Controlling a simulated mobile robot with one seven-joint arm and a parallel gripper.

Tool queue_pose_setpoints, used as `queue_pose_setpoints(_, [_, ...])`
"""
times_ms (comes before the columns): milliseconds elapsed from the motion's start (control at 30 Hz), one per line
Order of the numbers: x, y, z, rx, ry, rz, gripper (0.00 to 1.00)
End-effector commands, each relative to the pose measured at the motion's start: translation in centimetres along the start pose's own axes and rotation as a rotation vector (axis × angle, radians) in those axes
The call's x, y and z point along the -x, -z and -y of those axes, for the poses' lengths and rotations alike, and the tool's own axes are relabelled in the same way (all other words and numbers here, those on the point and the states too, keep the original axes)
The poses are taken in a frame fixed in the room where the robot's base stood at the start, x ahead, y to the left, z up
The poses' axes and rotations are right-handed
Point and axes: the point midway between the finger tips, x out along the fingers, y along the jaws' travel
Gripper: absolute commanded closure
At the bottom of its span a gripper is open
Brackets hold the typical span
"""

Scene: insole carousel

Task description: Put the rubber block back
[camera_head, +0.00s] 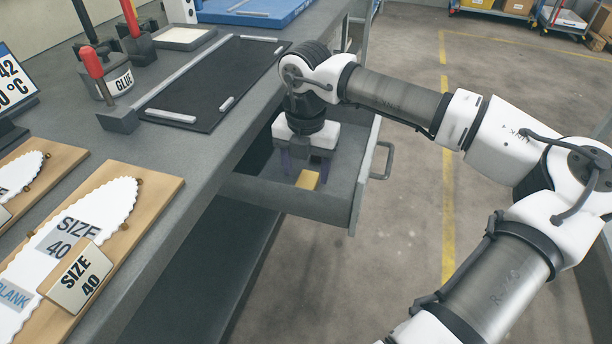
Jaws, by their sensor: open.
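A small yellow block (308,180), which looks like the rubber block, lies on the floor of the open drawer (335,205). My gripper (305,175) points down into the drawer, its two dark fingers apart. The block shows between and just below the fingertips. I cannot tell whether either finger touches it. The white gripper body hides the drawer's back part.
The grey workbench (190,185) runs above the drawer at left. On it are a black mat (215,85) with light bars, a glue pot (107,82) and boards with size 40 insoles (80,235). The drawer's handle (384,160) juts out right over open floor.

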Motion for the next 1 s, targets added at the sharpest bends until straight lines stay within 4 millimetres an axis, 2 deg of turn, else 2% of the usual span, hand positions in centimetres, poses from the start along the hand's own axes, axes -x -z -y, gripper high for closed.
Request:
queue_pose_setpoints(33, [1.4,-0.1,0.0,-0.003,0.000,0.003,0.42])
queue_pose_setpoints(200, [5.0,-0.1,0.0,-0.002,0.001,0.003,0.42])
queue_pose_setpoints(400, [7.8,-0.1,0.0,-0.002,0.000,0.001,0.42])
queue_pose_setpoints(867, [8.7,0.0,0.0,0.000,0.000,-0.001,0.42])
queue_pose_setpoints(1000, [10.6,0.0,0.0,0.000,0.000,0.000,0.42])
